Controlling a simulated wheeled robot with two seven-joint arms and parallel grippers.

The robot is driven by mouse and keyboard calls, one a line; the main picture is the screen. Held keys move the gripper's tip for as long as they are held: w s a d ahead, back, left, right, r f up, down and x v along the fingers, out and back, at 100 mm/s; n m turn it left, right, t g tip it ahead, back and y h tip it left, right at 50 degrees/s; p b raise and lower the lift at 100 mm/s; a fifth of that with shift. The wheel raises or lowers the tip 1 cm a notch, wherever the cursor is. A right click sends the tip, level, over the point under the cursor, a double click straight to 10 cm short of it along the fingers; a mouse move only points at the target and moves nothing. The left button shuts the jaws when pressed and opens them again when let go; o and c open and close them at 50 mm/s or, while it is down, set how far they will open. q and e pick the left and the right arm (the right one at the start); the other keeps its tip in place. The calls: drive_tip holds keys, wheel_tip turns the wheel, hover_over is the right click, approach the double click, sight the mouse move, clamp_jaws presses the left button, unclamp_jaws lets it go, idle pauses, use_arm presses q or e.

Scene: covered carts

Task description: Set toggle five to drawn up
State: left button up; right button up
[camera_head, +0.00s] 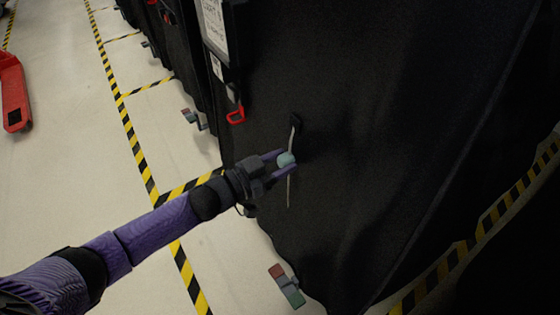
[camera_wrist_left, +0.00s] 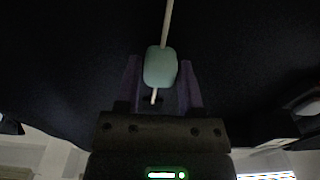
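A pale green toggle (camera_head: 286,160) sits on a thin light cord (camera_head: 292,140) against the black cover (camera_head: 370,130). The cord comes out of a dark fitting (camera_head: 296,121) above it, and a loose tail (camera_head: 289,192) hangs below. In the left wrist view, the toggle (camera_wrist_left: 160,67) is between the fingertips of my left gripper (camera_wrist_left: 160,75), which appear to touch both its sides. In the head view, my left gripper (camera_head: 283,163) reaches in from the left with one finger on each side of the toggle. No number shows on it. My right gripper is out of view.
A red hook-shaped pull (camera_head: 236,115) hangs beneath a label panel (camera_head: 215,22) up and left of the toggle. A red-and-green pedal (camera_head: 286,285) sticks out at the cover's foot. Yellow-black floor tape (camera_head: 138,155) and a red object (camera_head: 13,92) are at left.

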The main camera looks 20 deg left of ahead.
use_arm(q)
drive_tip(key=o, duration=0.3)
drive_tip(key=p+v, duration=0.3)
drive_tip(key=v, duration=0.7)
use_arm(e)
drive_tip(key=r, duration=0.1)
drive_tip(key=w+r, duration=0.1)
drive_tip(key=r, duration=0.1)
use_arm(q)
drive_tip(key=s+a+f+n+g+y+p, duration=0.2)
drive_tip(key=s+a+f+y+p, duration=0.1)
drive_tip(key=s+f+y, duration=0.3)
drive_tip(key=s+a+f+n+g+y+p, duration=0.2)
drive_tip(key=s+a+f+g+y+p, duration=0.15)
drive_tip(key=s+f, duration=0.35)
drive_tip(key=s+d+f+g+y+p, duration=0.1)
drive_tip(key=s+d+f+g, duration=0.1)
drive_tip(key=s, duration=1.1)
drive_tip(key=s+d+f+g+y+p, duration=0.1)
drive_tip(key=s+f+g, duration=0.4)
drive_tip(key=s, duration=0.9)
drive_tip(key=shift+d+f+n+g+p, duration=0.15)
drive_tip(key=shift+d+n+g+p, duration=0.25)
drive_tip(key=shift+d+g+p, duration=0.55)
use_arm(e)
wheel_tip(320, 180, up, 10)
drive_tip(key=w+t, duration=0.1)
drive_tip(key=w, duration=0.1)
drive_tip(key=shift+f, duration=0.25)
